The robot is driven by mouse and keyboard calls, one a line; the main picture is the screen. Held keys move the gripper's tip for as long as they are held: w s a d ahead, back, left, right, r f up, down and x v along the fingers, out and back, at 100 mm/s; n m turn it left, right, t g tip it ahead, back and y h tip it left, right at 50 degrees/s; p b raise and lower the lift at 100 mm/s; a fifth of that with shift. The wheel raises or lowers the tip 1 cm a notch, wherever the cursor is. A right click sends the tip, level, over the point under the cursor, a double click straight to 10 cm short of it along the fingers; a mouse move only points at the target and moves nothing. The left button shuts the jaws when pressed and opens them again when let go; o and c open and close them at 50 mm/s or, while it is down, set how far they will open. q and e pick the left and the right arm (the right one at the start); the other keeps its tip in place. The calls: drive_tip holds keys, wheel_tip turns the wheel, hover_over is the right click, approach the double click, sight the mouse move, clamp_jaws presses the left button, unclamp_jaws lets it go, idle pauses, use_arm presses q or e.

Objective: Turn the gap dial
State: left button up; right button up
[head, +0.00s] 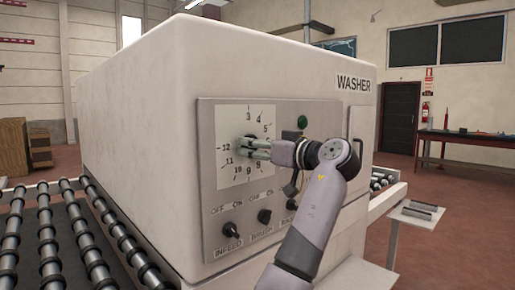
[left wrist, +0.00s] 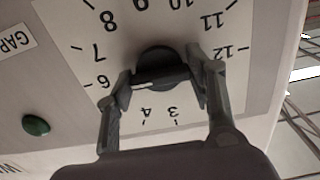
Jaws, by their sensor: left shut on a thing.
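The gap dial (left wrist: 158,58) is a round black knob with a bar across it and a pale pointer line. It sits on a white number plate (left wrist: 85,58) on the washer's control panel (head: 208,120). In the left wrist view the pale line lies toward the 6 side. My left gripper (head: 252,148) reaches the dial from the right in the head view. In the left wrist view its fingers (left wrist: 162,82) are on both sides of the knob's bar, shut on it. The fingers hide much of the dial in the head view. My right gripper is in neither view.
A green button (head: 302,122) is above right of the dial. Several black switch knobs, including one by INFEED (head: 229,229), line the panel below my arm. Roller conveyors (head: 45,240) flank the washer (head: 140,130). A small shelf (head: 417,214) stands at right.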

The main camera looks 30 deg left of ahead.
use_arm(q)
drive_tip(key=shift+f, duration=0.3)
drive_tip(key=o, duration=1.2)
drive_tip(key=shift+r, duration=0.25)
drive_tip(key=shift+c, duration=0.2)
drive_tip(key=v, duration=1.2)
drive_tip(key=shift+f, duration=0.1)
